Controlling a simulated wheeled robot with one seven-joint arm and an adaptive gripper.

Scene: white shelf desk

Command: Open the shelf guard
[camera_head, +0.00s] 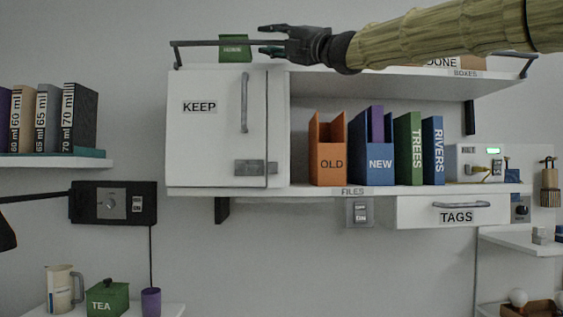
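A dark thin rail, which looks like the shelf guard (205,43), runs along the top front of the white wall shelf. Its left end bends down to a bracket at the shelf's left corner, and another dark bracket end shows at the right corner. My gripper (265,39) reaches in from the upper right, at the rail's height. Its two fingers are apart, one above and one below the rail's line in the picture. I cannot tell whether they touch the rail. My gripper and sleeved arm hide the rail's middle and much of its right part.
A green box (234,49) stands behind the rail, and a box marked DONE (442,62) is partly behind my arm. Below are the KEEP cabinet door (215,135), file holders (328,150) and the TAGS drawer (452,213). The wall left of the shelf top is clear.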

